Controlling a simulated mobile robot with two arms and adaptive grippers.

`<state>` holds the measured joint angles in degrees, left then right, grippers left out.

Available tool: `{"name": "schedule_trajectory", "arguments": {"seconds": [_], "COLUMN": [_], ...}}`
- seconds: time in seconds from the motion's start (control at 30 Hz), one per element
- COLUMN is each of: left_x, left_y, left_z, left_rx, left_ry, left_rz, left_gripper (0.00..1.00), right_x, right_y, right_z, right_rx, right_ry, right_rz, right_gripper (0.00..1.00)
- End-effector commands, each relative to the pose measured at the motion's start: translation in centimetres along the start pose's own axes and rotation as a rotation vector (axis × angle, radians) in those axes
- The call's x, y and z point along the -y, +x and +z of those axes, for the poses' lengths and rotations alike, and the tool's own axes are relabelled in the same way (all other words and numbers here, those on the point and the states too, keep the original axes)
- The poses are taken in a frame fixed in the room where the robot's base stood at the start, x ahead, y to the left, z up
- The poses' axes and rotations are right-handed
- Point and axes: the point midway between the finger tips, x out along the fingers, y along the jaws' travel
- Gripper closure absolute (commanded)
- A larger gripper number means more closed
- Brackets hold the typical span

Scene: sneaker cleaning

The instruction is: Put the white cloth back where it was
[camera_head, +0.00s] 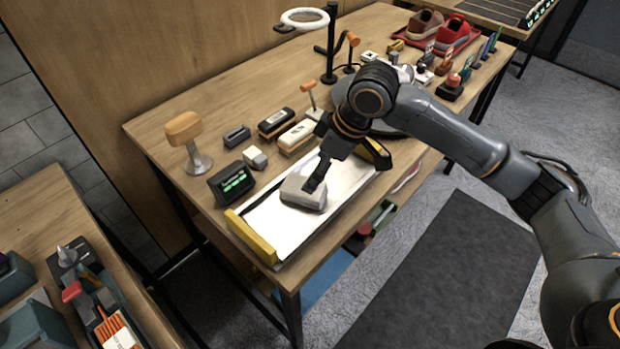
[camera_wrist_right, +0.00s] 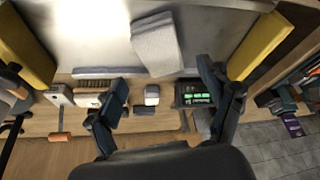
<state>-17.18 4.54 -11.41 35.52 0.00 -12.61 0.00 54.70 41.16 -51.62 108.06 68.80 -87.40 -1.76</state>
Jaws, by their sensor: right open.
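The white cloth (camera_head: 303,193) is a pale, folded pad lying on a white board with yellow end blocks (camera_head: 272,222). It also shows in the right wrist view (camera_wrist_right: 157,44), turned a little askew on the pale surface. My right gripper (camera_head: 317,180) is just above or at the cloth in the head view; the exact gap cannot be told. In the wrist view its fingers (camera_wrist_right: 163,76) are spread wide, with nothing between them, and the cloth lies beyond the tips. My left gripper is not in view.
Behind the board stand a black device with a green display (camera_head: 232,183), a small white-and-grey block (camera_head: 256,158), brushes (camera_head: 298,136) and a wooden-topped stand (camera_head: 186,140). The board's near end is bare.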

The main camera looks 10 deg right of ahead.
Motion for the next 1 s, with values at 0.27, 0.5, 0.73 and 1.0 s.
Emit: {"name": "schedule_trajectory", "arguments": {"seconds": [0.27, 0.5, 0.73, 1.0], "left_x": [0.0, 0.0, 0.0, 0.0], "left_y": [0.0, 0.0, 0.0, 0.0], "left_z": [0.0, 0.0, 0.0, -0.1], "left_rx": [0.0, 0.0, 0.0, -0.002], "left_ry": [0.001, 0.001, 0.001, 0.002], "left_rz": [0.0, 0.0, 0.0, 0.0], "left_gripper": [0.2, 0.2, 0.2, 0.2], "right_x": [-0.1, 0.0, 0.0, 0.0], "right_y": [-4.7, -5.7, -5.7, -5.7], "right_z": [0.0, 0.0, 0.0, 0.0], "right_rx": [0.0, 0.0, 0.0, 0.001], "right_ry": [0.0, 0.001, 0.001, 0.001], "right_rz": [0.001, -0.002, -0.001, -0.001], "right_gripper": [0.2, 0.2, 0.2, 0.2]}}
